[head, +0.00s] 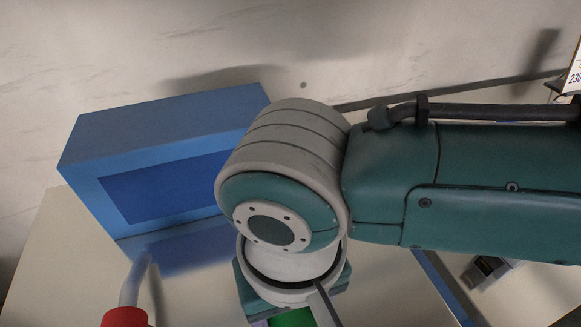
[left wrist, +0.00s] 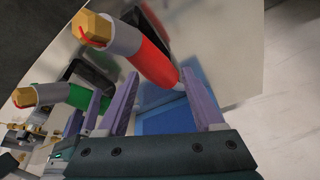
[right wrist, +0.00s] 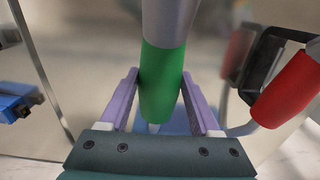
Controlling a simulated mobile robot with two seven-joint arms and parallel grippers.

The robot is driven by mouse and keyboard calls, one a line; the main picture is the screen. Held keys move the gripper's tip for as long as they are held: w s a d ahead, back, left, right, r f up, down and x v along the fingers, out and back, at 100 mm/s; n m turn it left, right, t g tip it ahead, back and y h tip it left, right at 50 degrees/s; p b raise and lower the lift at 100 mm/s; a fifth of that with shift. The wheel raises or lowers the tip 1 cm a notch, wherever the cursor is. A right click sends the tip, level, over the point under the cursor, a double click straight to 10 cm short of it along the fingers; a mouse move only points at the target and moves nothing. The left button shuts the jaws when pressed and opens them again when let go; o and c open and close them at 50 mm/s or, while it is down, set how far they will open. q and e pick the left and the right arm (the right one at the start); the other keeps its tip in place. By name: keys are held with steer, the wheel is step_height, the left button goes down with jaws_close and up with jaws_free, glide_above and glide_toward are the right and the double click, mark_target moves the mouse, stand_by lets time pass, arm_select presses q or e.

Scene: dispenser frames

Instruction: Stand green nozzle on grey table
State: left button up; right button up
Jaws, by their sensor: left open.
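The green nozzle (right wrist: 160,80) has a grey collar, and a pale spout shows below it in the right wrist view. My right gripper (right wrist: 160,72) has one purple finger on each side of its green part, with the jaws apart. In the left wrist view the green nozzle (left wrist: 80,96) shows its gold hex end. In the head view my right arm hides most of it, leaving a green patch (head: 292,318). My left gripper (left wrist: 160,72) is open, its fingers near the red nozzle (left wrist: 145,50). The grey table (head: 385,290) lies below.
A blue box (head: 165,150) stands at the back of the table. The red nozzle (head: 125,318) is at the front left in the head view, its pale spout pointing toward the box. A dark looped bracket (right wrist: 262,60) is beside the red nozzle in the right wrist view.

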steer(key=shift+o, duration=1.4)
arm_select(q)
steer(key=shift+d, duration=0.1)
arm_select(e)
step_height(320, 180, up, 12)
steer(key=p, duration=0.2)
steer(key=s+a+n+y, duration=0.1)
steer(key=s+a+y, duration=0.3)
steer(key=y, duration=0.1)
arm_select(q)
steer(key=shift+r, duration=0.9)
arm_select(e)
steer(key=s+d+f+m+t+h, duration=0.1)
steer(key=s+d+h, duration=0.1)
steer(key=d, duration=0.9)
steer(key=s+d+f+m+t+h, duration=0.1)
steer(key=s+d+f+t+h, duration=0.1)
steer(key=d, duration=0.9)
steer(key=shift+s+f+m+t+h, duration=0.2)
steer(key=shift+f+m+t+h, duration=0.1)
steer(key=shift+h, duration=0.1)
steer(key=shift+d, duration=0.1)
